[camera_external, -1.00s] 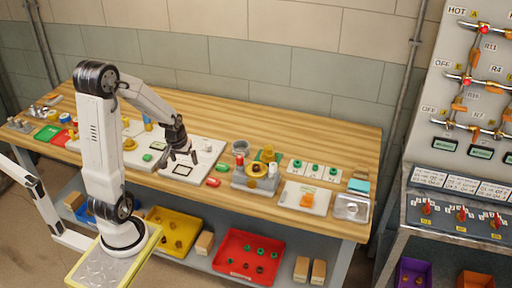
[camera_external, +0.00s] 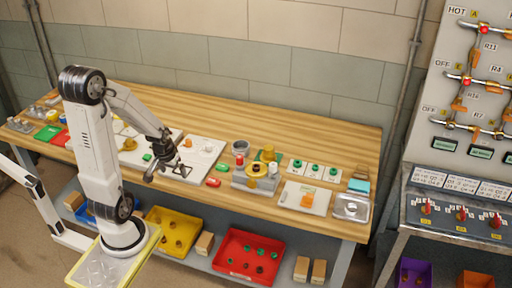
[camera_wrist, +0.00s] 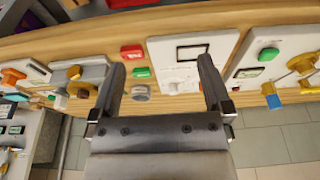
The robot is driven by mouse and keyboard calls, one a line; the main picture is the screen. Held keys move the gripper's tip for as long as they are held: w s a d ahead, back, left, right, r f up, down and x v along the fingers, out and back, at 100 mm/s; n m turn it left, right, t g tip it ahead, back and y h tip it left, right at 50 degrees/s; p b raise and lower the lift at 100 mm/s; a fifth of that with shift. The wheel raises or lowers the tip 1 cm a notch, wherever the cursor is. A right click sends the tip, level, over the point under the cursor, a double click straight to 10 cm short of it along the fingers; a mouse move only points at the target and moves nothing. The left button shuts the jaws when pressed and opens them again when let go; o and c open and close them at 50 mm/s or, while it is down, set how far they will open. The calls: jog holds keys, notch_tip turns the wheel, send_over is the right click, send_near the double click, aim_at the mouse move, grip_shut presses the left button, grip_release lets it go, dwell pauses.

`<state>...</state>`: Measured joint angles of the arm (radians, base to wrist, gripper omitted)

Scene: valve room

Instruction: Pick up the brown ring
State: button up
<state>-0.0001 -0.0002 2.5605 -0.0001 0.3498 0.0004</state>
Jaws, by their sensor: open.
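My gripper (camera_external: 163,172) is open above the front edge of the workbench, near the white boards. In the wrist view the open fingers (camera_wrist: 162,68) have nothing between them. Small brown round pieces (camera_external: 180,243) lie in the yellow bin (camera_external: 152,237) on the lower shelf. Dark brownish round pieces (camera_external: 260,269) lie in the red bin (camera_external: 222,264). A brown round part (camera_external: 256,169) also sits on the grey block fixture on the bench. I cannot tell which one is the brown ring.
The wooden bench (camera_external: 300,127) has a clear strip along its back. White boards (camera_external: 203,149), a metal can (camera_external: 240,147) and a steel tray (camera_external: 351,207) stand on it. A valve panel (camera_external: 470,75) is at the right.

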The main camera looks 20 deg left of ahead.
jog(key=shift+c, duration=0.2)
dwell(0.3)
jog(key=c, duration=0.5)
jog(key=shift+w, duration=0.1)
jog(key=r+n+g, duration=0.2)
jog(key=n+g, duration=0.1)
jog(key=n, duration=1.1)
send_over(256, 168)
jog(key=w+a, duration=0.1)
jog(key=shift+w+d+f+n, duration=0.1)
jog(key=shift+d+n, duration=0.3)
jog(key=shift+n, duration=0.1)
jog(key=shift+f, duration=0.1)
jog(key=shift+f, duration=1.25)
